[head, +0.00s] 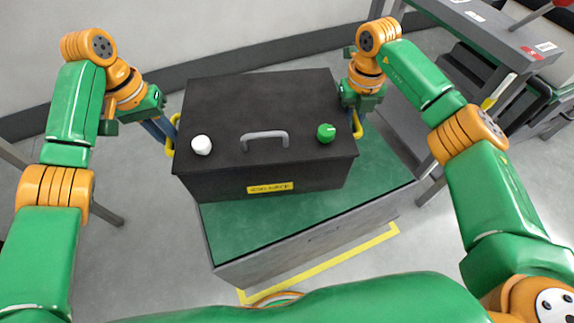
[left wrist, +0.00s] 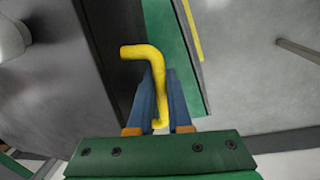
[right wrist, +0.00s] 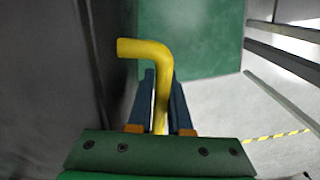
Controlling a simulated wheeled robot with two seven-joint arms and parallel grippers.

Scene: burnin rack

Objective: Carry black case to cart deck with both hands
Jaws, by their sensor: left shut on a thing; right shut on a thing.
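The black case (head: 230,110) has a grey top handle, a white knob, a green knob and a yellow front label. It is over the green-topped cart deck (head: 270,210); I cannot tell whether it touches the deck. My left gripper (head: 172,138) is shut on the yellow handle at the case's left side, and this handle (left wrist: 156,70) shows between its fingers in the left wrist view. My right gripper (head: 354,112) is shut on the right-side yellow handle, and this handle (right wrist: 160,75) shows between its fingers in the right wrist view.
A grey rack or bench (head: 480,40) stands at the right, with shelves below. A yellow floor line (head: 330,260) runs along the cart's front. A wall with a dark base strip is behind. Open floor lies left of the cart.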

